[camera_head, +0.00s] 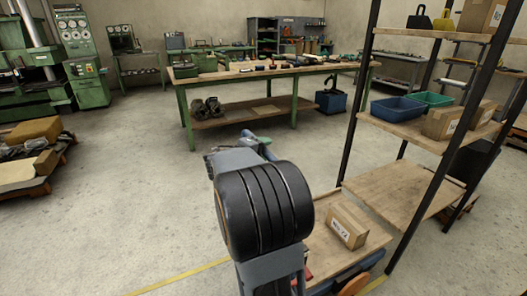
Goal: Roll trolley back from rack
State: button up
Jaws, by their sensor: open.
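A low wooden deck (318,243), which looks like the trolley, is at the bottom right of centre, close against the rack. A cardboard box with a white label (347,227) sits on it. Blue and orange parts show below its right edge. The black-posted rack (399,190) with wooden shelves stands to its right. My own arm, with a thick black ribbed joint, fills the lower middle and covers the deck's left side. A trolley handle is not clearly visible. My gripper's fingers cannot be made out; the arm hides that area.
The concrete floor (125,200) is open on the left, with a yellow line (180,278) near the bottom. A long green-legged workbench (255,72) stands behind. A pallet with goods (38,180) is at far left. The rack holds blue (398,108) and green bins (432,99).

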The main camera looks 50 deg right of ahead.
jog(key=shift+d, duration=0.15)
grip_shut()
dwell(0.5)
